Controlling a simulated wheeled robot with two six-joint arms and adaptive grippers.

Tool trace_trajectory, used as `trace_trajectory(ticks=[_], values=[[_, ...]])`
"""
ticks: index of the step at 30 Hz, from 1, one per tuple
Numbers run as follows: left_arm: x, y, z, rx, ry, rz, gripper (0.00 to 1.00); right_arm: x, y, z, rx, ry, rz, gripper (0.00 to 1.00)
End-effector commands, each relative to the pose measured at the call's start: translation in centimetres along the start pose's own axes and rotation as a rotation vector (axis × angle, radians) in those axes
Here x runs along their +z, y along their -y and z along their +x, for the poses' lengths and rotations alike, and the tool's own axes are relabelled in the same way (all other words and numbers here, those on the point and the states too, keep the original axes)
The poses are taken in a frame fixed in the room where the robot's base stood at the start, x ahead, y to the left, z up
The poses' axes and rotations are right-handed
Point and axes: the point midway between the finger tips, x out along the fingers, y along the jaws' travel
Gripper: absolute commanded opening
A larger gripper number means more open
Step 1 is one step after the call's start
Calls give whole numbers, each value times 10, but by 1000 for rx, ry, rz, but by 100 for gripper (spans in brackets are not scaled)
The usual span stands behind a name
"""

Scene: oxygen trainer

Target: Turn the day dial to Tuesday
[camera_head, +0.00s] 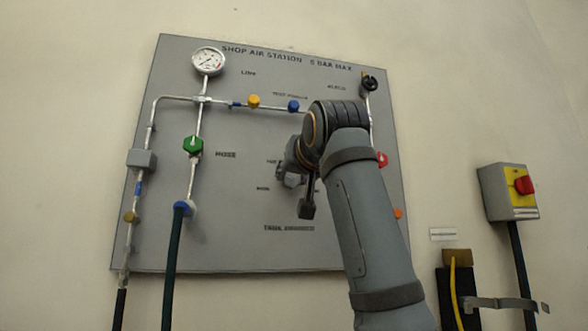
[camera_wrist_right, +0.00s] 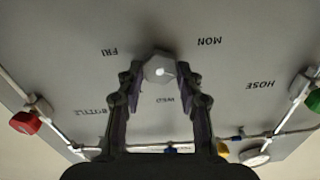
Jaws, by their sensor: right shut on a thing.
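The day dial (camera_wrist_right: 160,68) is a small grey knob on the panel, seen in the right wrist view between my fingertips. A small pale spot shows on its face; I cannot tell which day it points to. The upside-down labels FRI (camera_wrist_right: 110,52), MON (camera_wrist_right: 209,41) and WED (camera_wrist_right: 165,100) stand around it. No Tuesday label can be made out. My right gripper (camera_wrist_right: 161,73) is shut on the dial. My left gripper is not in view.
The grey panel (camera_head: 225,235) carries pipes, a gauge (camera_head: 208,61), a green valve (camera_head: 193,146), yellow (camera_head: 254,101) and blue (camera_head: 293,106) fittings and a red knob (camera_head: 382,160). A yellow box with a red switch (camera_head: 524,185) hangs at right. Dark hoses hang at lower left.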

Motion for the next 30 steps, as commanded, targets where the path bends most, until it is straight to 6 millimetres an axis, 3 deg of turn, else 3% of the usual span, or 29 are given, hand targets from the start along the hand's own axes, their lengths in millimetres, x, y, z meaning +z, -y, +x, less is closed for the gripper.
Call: trace_trajectory(ticks=[15,30], values=[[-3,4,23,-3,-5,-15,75,-2,-1,0,0,-2,327,5],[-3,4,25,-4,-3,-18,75,0,-2,0,0,-3,389,5]])
